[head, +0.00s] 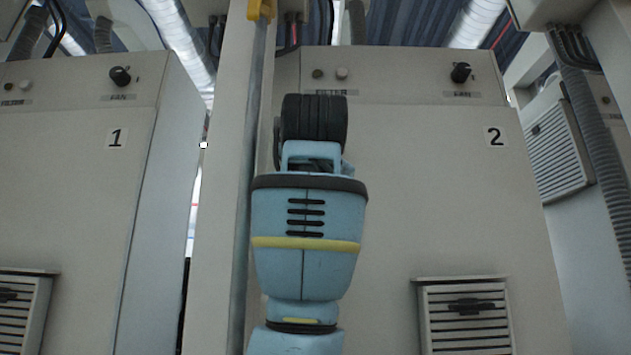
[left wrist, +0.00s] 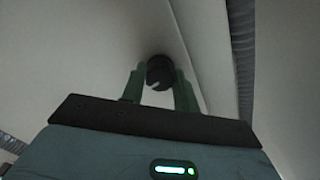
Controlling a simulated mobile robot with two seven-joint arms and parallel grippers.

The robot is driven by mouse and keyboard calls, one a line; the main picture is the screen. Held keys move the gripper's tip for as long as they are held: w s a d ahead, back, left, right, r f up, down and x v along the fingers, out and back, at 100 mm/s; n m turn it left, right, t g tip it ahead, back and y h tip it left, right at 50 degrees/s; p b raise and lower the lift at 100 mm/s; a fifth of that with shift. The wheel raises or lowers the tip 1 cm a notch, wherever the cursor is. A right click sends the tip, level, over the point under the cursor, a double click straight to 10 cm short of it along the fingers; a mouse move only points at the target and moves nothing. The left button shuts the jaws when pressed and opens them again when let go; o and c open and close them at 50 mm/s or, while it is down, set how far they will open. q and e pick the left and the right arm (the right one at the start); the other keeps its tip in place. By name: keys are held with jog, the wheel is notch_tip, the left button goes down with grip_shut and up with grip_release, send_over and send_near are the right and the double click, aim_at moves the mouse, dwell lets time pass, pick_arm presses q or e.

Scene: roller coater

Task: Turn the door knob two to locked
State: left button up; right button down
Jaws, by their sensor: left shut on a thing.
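The cabinet marked 2 (head: 440,200) fills the middle and right of the head view. A black round knob (left wrist: 159,70) with a small light mark shows on a pale panel in the left wrist view. My left gripper (left wrist: 158,82) has its two green fingers on either side of this knob and is shut on it. In the head view my blue arm stands in front of cabinet 2 and hides the gripper and the held knob. The knob's exact turn angle is hard to read. My right gripper is in neither view.
Cabinet 2 has a black FAN knob (head: 461,73) at its top right and a louvred vent (head: 466,315) low down. Cabinet 1 (head: 70,190) stands at left with its own FAN knob (head: 120,76). A pale upright post (head: 222,190) stands close to my arm's left.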

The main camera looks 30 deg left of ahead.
pick_arm(q)
jog(key=n, duration=0.4)
jog(key=shift+n, duration=0.3)
jog(key=n, duration=0.3)
jog(key=shift+n, duration=0.3)
jog(key=n, duration=0.3)
jog(key=shift+n, duration=2.1)
jog(key=o, duration=1)
